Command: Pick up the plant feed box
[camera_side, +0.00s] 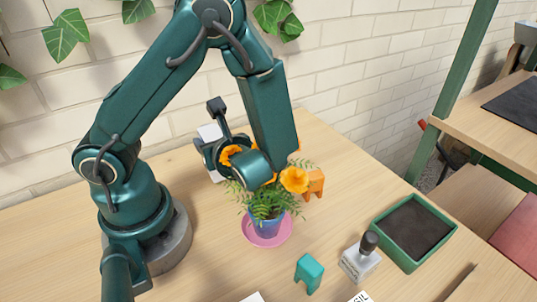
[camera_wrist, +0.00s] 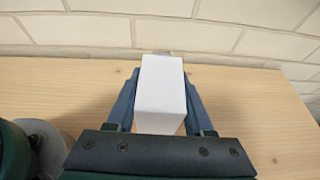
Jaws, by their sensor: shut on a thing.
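The plant feed box, a plain white block (camera_wrist: 162,92), sits between the two blue-green fingers of my gripper (camera_wrist: 161,80) in the wrist view. The fingers are shut on its left and right sides. In the side view, white parts of the box (camera_side: 209,132) show at the back of the table near the brick wall, behind my wrist. My gripper there is mostly hidden by the wrist and the plant's flowers. I cannot tell whether the box touches the table.
A blue pot (camera_side: 265,224) with orange flowers stands on a pink saucer (camera_side: 267,241) close in front of my wrist. The brick wall (camera_wrist: 80,30) is close behind.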

